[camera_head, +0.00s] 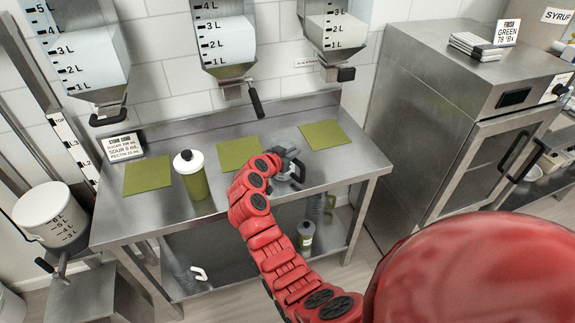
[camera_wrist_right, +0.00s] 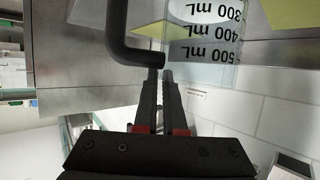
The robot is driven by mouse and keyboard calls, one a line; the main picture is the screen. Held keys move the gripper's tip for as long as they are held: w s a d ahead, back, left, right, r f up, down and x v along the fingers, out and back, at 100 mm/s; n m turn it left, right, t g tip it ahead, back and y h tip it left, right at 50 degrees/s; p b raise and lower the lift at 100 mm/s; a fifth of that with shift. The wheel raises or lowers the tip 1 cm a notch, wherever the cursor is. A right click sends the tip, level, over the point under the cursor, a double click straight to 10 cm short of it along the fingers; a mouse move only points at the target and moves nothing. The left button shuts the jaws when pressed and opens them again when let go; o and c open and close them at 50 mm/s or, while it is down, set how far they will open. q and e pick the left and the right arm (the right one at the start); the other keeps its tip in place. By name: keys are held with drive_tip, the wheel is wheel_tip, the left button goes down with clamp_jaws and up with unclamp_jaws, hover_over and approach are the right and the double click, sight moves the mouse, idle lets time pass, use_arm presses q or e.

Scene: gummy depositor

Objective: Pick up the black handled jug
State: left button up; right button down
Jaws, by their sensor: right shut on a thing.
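The clear measuring jug (camera_wrist_right: 205,38) shows in the right wrist view, with 300 to 500 mL marks upside down in the picture. Its black handle (camera_wrist_right: 117,30) bends down to the fingertips of my right gripper (camera_wrist_right: 160,76), which is shut on it. In the head view my right gripper (camera_head: 287,160) is over the right part of the steel table. It hides much of the jug there. I cannot tell whether the jug touches the table. My left gripper is not in view.
Green mats (camera_head: 148,175) lie on the steel table (camera_head: 120,222). A green shaker cup with a white lid (camera_head: 190,178) stands left of my arm. Hoppers with black levers hang above the table. A steel cabinet (camera_head: 405,165) stands to the right and a white bucket (camera_head: 55,213) at left.

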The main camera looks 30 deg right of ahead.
drive_tip(key=shift+a+f, duration=0.1)
idle(0.7)
drive_tip(key=s+a+r+b, duration=0.5)
drive_tip(key=s+a+b, duration=0.2)
drive_tip(key=s, duration=0.6)
drive_tip(key=shift+a, duration=1)
drive_tip(key=c, duration=1.5)
unclamp_jaws()
clamp_jaws()
